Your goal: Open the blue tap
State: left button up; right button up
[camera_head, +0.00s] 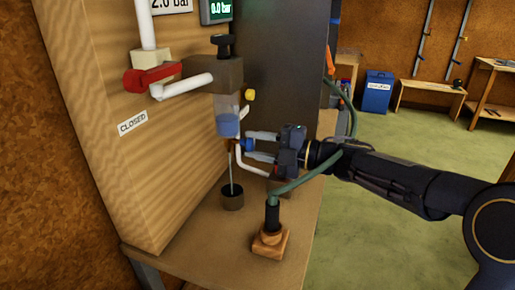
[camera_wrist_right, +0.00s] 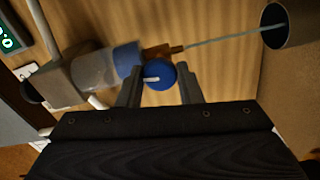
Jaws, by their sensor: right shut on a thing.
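The blue tap (camera_head: 247,144) is a round blue knob low on the panel's pipework, just under a clear bowl with blue liquid (camera_head: 228,125). In the right wrist view the knob (camera_wrist_right: 160,77) with a pale mark sits between the fingertips. My right gripper (camera_head: 249,146) is shut on it; the fingers also show in the right wrist view (camera_wrist_right: 160,87). A copper-coloured outlet (camera_wrist_right: 162,50) is beside the knob. A thin pale line (camera_wrist_right: 230,36), a stream or thin tube, runs from it to a dark cup (camera_head: 232,198). My left gripper is not in view.
A red lever valve (camera_head: 139,80) sits upper left, above a "CLOSED" label (camera_head: 133,122). A gauge display (camera_head: 217,10) reads 0.0 bar. A green hose (camera_head: 309,179) passes by my right arm to a wooden-based stand (camera_head: 270,241). The bench front (camera_head: 215,250) is clear.

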dwell(0.3)
jog(key=o, duration=1)
jog(key=shift+c, duration=0.2)
jog(key=v, duration=0.8)
